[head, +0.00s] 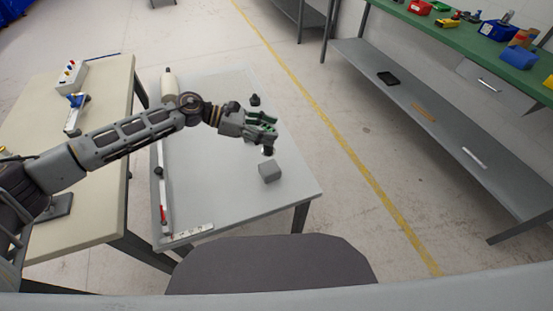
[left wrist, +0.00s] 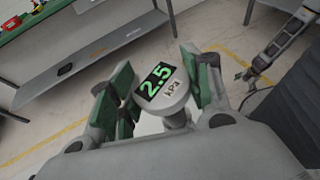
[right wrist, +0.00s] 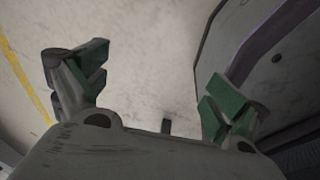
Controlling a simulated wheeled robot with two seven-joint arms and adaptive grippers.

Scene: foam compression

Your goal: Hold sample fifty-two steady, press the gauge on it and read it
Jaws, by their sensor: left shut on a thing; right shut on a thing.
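A grey block (head: 270,172), the only foam-like sample I see, sits near the right edge of the grey table (head: 235,205); no number is readable on it. My left gripper (head: 266,133) is shut on the gauge (left wrist: 166,92), just behind the block in the head view. The gauge's lit green screen reads 2.5, with kPa below it. Its dark lower end (head: 268,151) is close to the block's top; I cannot tell whether they touch.
A small dark object (head: 255,100) stands farther back on the table. A beige table (head: 105,115) stands at left. A green-topped bench (head: 480,52) with bins is at right. Floor between is clear.

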